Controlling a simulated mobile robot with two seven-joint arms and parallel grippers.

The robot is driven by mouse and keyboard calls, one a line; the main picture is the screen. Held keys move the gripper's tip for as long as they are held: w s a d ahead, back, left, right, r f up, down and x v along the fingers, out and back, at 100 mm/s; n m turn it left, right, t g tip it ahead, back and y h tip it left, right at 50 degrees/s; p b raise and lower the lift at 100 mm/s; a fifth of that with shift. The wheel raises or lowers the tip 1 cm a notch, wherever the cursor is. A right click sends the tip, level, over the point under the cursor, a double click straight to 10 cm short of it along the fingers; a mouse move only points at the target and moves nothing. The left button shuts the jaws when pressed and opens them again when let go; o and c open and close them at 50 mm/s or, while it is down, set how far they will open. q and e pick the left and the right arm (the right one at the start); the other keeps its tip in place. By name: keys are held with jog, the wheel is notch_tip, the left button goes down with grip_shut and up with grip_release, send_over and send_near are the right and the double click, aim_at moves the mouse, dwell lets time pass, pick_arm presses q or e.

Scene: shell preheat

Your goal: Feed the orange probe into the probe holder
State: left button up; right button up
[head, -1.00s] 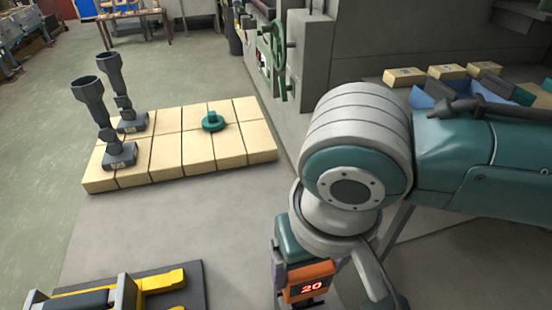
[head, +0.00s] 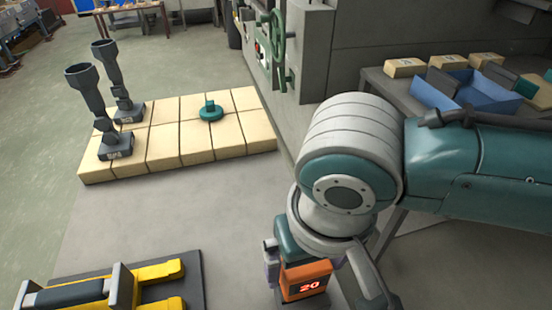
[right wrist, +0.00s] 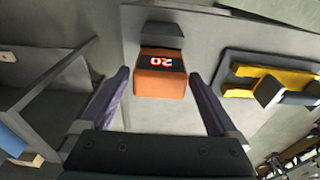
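The orange probe (head: 306,281), a boxy orange body with a lit red "20", is low in the head view beneath my right gripper. In the right wrist view the probe (right wrist: 161,82) lies between and slightly beyond the two purple fingertips of my right gripper (right wrist: 158,75). The fingers stand apart, with a narrow gap visible on each side. A dark grey block (right wrist: 162,36) adjoins the probe's far side; I cannot tell whether it is the probe holder. My left gripper is out of view.
A yellow and dark fixture (head: 120,290) lies at the lower left. Pale bricks (head: 165,146) carry two dark stands (head: 118,146) and a green knobbed disc (head: 211,111). A side table at right holds a blue bin (head: 460,90) and boxes. Grey surface between bricks and fixture is clear.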

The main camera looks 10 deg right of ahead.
jog(key=shift+o, duration=0.2)
jog(key=shift+r, duration=0.2)
jog(key=r, duration=0.6)
jog(key=s+r, duration=0.1)
jog(key=r, duration=0.2)
jog(key=shift+s+r+p, duration=0.1)
jog(key=shift+r+p, duration=0.15)
jog(key=shift+p, duration=0.05)
jog(key=s+a+n+y, duration=0.2)
jog(key=s+a+y, duration=0.1)
jog(key=s, duration=0.1)
jog(key=s+d+f+t+h, duration=0.25)
jog(key=s+d, duration=0.35)
jog(key=d, duration=0.6)
notch_tip(320, 180, up, 26)
jog(key=p, duration=2.6)
jog(key=shift+s+d+r, duration=0.15)
jog(key=shift+s+r, duration=0.05)
jog(key=shift+s, duration=0.1)
